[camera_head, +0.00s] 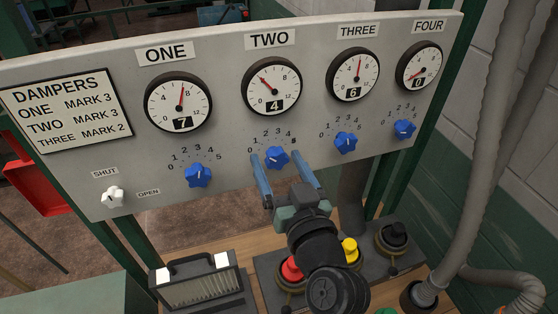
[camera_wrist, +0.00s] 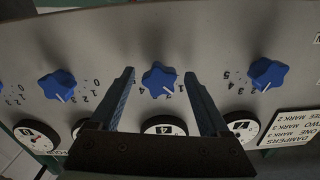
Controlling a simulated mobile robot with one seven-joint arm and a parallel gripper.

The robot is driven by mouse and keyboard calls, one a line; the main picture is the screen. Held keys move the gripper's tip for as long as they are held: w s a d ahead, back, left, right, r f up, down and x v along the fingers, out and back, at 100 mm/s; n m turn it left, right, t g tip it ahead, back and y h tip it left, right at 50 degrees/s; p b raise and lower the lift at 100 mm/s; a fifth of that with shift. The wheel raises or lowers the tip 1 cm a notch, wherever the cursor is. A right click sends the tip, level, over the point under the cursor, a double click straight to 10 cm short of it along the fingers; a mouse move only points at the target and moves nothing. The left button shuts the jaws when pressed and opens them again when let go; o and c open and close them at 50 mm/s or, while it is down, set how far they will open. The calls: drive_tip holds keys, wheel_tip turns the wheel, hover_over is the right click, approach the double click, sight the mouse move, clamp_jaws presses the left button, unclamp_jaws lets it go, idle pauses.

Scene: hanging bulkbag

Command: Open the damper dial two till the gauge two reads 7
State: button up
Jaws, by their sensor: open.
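Dial two, a blue star-shaped knob (camera_head: 277,158), sits on the grey panel below gauge two (camera_head: 271,87). Gauge two's number window reads 4, and its needle points up-left. The knob's white mark appears to point up-left, on the low side of its scale. My gripper (camera_head: 275,161) is open, with one blue finger on either side of dial two. In the wrist view, which is upside down, the knob (camera_wrist: 160,80) lies between the fingertips (camera_wrist: 160,74) with gaps on both sides. I cannot tell whether the fingers touch the panel.
Dial one (camera_head: 198,175), dial three (camera_head: 346,142) and dial four (camera_head: 404,129) flank it; their gauges read 7, 6 and 0. A placard (camera_head: 68,108) lists damper marks. A white shut/open switch (camera_head: 113,196) is lower left. Red (camera_head: 291,268) and yellow (camera_head: 350,250) buttons sit below.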

clamp_jaws()
idle(0.3)
drive_tip(key=shift+m, duration=2.8)
unclamp_jaws()
